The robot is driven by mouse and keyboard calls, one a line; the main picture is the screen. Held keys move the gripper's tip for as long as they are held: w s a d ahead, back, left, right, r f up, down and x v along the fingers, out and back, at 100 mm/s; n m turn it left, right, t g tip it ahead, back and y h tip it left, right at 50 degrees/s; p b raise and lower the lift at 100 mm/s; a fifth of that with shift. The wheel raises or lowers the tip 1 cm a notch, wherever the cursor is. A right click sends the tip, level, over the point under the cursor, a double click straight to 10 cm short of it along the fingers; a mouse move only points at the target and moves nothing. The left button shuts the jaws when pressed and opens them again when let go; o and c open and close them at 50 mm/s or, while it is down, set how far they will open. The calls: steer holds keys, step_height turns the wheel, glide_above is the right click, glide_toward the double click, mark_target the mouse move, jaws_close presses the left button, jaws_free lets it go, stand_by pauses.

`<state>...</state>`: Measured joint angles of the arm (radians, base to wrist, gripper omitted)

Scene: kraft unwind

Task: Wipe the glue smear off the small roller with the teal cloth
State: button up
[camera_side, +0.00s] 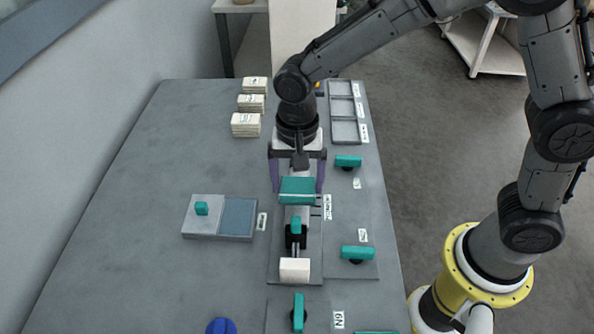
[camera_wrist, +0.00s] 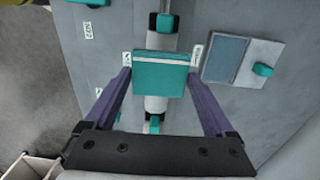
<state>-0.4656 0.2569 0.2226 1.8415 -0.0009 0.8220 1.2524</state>
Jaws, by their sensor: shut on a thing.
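My gripper (camera_side: 297,182) points down at the middle of the table with its two purple fingers at either side of the teal cloth (camera_side: 297,190). It is shut on the cloth, a folded pad that also shows between the fingers in the wrist view (camera_wrist: 160,76). The cloth lies over or just above a pale roller-like part (camera_wrist: 156,104) on the central fixture. Whether they touch I cannot tell. No glue smear shows; the cloth hides part of the surface below it.
A black clamp with a teal handle (camera_side: 296,226) and a white cylinder (camera_side: 295,270) stand in front of the cloth. A grey-blue two-part plate (camera_side: 238,218) lies left. Teal-handled fixtures (camera_side: 357,252) line the right. Pale stacks (camera_side: 246,124) and trays (camera_side: 345,131) stand behind.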

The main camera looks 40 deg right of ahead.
steer(key=shift+f, duration=0.8)
step_height(320, 180, down, 2)
steer(key=shift+f, duration=0.2)
steer(key=shift+w+d+r, duration=0.1)
steer(key=shift+w+d, duration=0.5)
steer(key=shift+c, duration=1.3)
steer(key=shift+w+d, duration=2.05)
steer(key=shift+s+a, duration=2.55)
steer(key=shift+s, duration=0.05)
steer(key=shift+s+a+r, duration=0.1)
steer(key=shift+a, duration=0.05)
steer(key=shift+r, duration=4.05)
